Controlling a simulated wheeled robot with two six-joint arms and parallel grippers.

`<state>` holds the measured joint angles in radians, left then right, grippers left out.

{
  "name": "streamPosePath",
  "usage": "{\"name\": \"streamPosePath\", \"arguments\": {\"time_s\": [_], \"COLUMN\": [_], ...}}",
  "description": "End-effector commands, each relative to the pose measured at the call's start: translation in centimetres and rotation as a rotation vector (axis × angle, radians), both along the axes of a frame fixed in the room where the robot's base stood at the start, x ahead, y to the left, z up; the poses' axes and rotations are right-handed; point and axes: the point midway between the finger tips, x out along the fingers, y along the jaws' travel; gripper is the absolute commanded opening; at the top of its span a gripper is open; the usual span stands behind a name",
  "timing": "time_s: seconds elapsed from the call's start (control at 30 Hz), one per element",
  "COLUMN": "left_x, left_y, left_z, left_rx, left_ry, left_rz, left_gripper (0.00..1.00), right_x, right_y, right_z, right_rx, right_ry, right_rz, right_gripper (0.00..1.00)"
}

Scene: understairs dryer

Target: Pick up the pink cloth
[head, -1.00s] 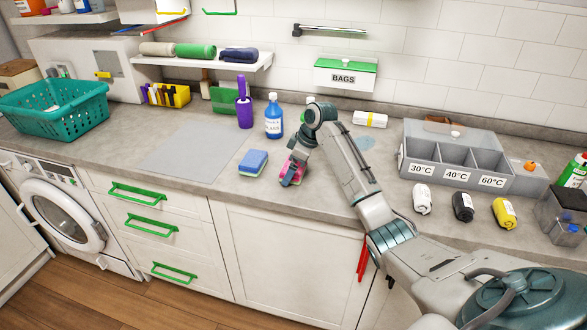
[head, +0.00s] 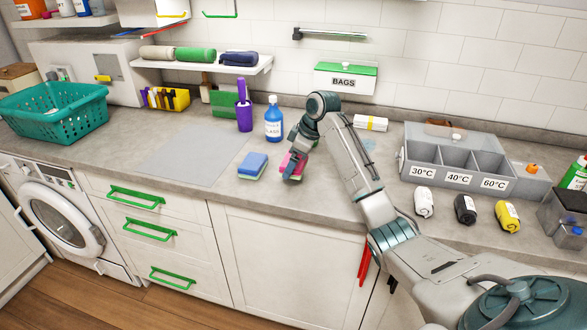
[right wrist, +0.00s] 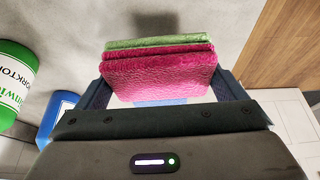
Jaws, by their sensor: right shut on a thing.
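The pink cloth (head: 291,163) is a small folded bundle at my right gripper (head: 292,168), near the middle of the worktop. In the right wrist view the pink cloth (right wrist: 158,75) sits between the two dark blue fingers of my right gripper (right wrist: 165,92), which is shut on it. A green layer (right wrist: 158,41) shows along the far side of the pink folds; I cannot tell whether it is a separate cloth. A little gap above the worktop is hard to judge. My left gripper is not in view.
A blue bottle (head: 273,120) and a purple-handled item (head: 244,110) stand behind. A grey sorting box (head: 455,165) stands right.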

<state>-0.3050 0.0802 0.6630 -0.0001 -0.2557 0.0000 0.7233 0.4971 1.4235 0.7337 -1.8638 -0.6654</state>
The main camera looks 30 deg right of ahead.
Motion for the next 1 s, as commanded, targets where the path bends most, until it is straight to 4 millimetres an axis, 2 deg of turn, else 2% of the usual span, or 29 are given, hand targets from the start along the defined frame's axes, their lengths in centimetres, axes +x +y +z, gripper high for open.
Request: {"name": "streamPosePath", "arguments": {"time_s": [0.03, 0.4, 0.53, 0.73, 1.0], "left_x": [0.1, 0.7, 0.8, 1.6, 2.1], "left_y": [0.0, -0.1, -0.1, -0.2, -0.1], "left_z": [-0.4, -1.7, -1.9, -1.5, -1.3], "left_rx": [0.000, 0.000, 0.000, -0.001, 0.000], "left_ry": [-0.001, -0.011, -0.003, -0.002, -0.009], "left_rz": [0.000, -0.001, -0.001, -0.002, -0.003], "left_gripper": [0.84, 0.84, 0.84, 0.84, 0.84], "right_x": [-1.1, -9.3, -11.5, -13.5, -14.0], "right_y": [0.3, 3.4, 4.3, 5.1, 5.4], "right_z": [-0.5, 0.4, 0.7, 1.0, 1.2], "right_rx": [-0.003, -0.006, -0.003, -0.002, 0.000], "right_ry": [0.003, 0.003, 0.002, 0.003, 0.004], "right_rz": [0.001, 0.003, 0.003, 0.001, 0.000], "right_gripper": [0.68, 0.68, 0.68, 0.68, 0.68]}}
